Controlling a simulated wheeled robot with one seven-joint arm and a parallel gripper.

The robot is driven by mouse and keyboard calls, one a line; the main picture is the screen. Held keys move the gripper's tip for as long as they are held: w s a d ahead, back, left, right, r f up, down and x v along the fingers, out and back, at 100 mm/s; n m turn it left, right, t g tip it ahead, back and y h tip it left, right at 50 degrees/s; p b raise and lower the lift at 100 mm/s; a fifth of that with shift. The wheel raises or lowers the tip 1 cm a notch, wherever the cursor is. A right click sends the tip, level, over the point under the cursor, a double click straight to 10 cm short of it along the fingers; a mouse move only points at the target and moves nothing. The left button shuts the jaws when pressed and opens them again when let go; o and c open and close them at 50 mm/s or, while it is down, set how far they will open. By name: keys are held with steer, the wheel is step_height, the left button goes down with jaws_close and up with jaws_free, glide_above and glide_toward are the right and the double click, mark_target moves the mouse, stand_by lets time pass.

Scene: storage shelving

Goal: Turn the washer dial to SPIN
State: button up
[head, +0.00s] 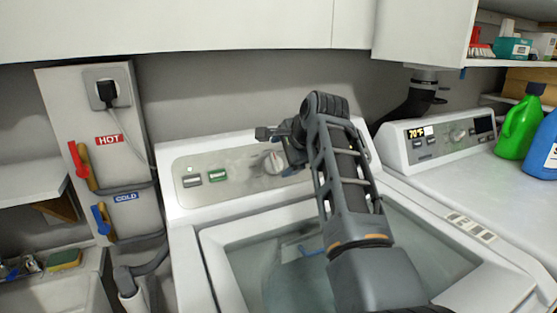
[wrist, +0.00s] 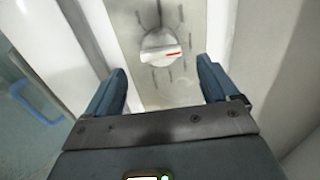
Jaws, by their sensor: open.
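The washer dial (head: 274,161) is a round light knob on the washer's control panel (head: 235,168). In the wrist view the dial (wrist: 160,46) has a red pointer mark toward the right, with dark tick marks around it; the lettering is too small to read. My gripper (wrist: 162,88) is open, its two blue fingers apart on either side below the dial, and nothing is between them. The dial lies beyond the fingertips, apart from them. In the head view my gripper (head: 277,135) is close to the dial, at the panel's right part.
The washer tub (head: 240,270) is open, with water and a blue item inside. A green button (head: 217,175) and a grey button (head: 192,181) sit left on the panel. A dryer (head: 455,180) stands right, with detergent bottles (head: 520,125). White cabinets (head: 170,28) hang above.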

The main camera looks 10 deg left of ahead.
mark_target(276, 162)
steer(key=shift+x, duration=2.65)
steer(key=c, duration=1.1)
steer(key=shift+o, duration=0.2)
steer(key=shift+d, duration=0.1)
